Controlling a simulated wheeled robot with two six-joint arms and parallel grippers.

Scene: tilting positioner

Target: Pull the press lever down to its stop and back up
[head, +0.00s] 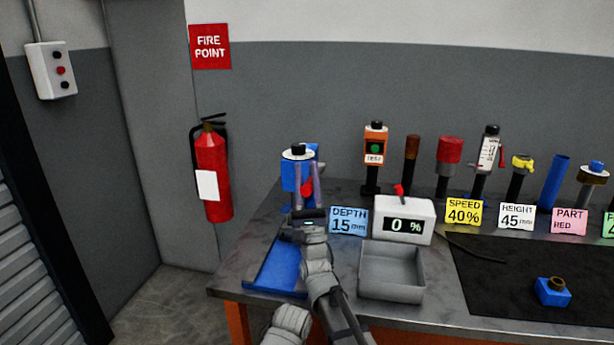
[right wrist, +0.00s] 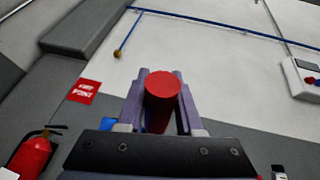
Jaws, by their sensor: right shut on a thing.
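The press (head: 290,176) is blue with a white and black top and stands at the left end of the bench. Its lever has a red knob (head: 307,189), which also shows as a round red end in the right wrist view (right wrist: 163,88). My right gripper (head: 307,177) reaches up in front of the press, its two fingers on either side of the knob and shut on it. The wrist view shows the fingers (right wrist: 163,95) flanking the knob. The lever's shaft is hidden behind the knob and gripper. My left gripper is not in view.
A blue tray (head: 272,272) lies below my right gripper. A grey bin (head: 392,287), a display box reading 0 % (head: 405,210) and a DEPTH 15 mm card (head: 348,221) are to its right. Several tools and cards line the back; a blue block (head: 553,293) sits on the black mat (head: 500,290).

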